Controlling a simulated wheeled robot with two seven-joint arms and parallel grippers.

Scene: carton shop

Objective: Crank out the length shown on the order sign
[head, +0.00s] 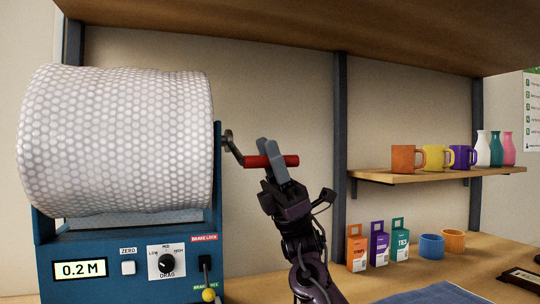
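A big roll of bubble wrap (115,145) sits in a blue dispenser (130,254). The display (80,269) on its front reads 0.2 M. A crank arm (232,148) with a red handle (291,161) sticks out at the right of the roll. My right gripper (271,157) is at the red handle, its grey fingers across the middle, and appears shut on it. The brake lever (207,276) is down, its yellow knob at the lower label. No order sign with a length is readable here. My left gripper is out of view.
The front panel also has a white ZERO button (128,267) and a drag dial (166,263). Small boxes (378,244) and two cups (431,246) stand on the bench at right. A wall shelf (420,176) holds mugs and vases. A post (339,150) stands behind my gripper.

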